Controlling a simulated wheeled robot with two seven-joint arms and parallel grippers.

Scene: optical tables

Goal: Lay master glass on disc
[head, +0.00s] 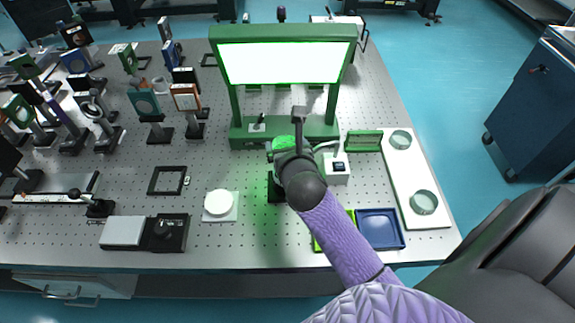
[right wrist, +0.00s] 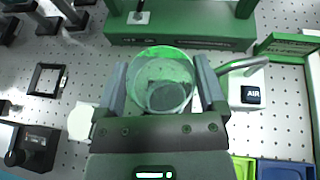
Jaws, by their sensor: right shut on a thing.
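My right gripper (right wrist: 160,90) is shut on a clear round glass, the apparent master glass (right wrist: 160,75), with a finger on each side of its rim. In the head view the glass (head: 283,143) looks bright green, partly hidden by my right gripper (head: 290,150). It is in front of the lit green frame, beside the air nozzle. A white round disc (head: 219,203) lies on a white square base to the left; the wrist view shows part of it (right wrist: 82,121). My left gripper is out of view.
The air unit (head: 337,170) stands right of my gripper, its bent nozzle (right wrist: 240,65) close to the glass. The green light frame (head: 283,128) stands behind. A white tray (head: 428,175) with two glasses and a blue tray (head: 380,228) are right. Optic mounts crowd the left.

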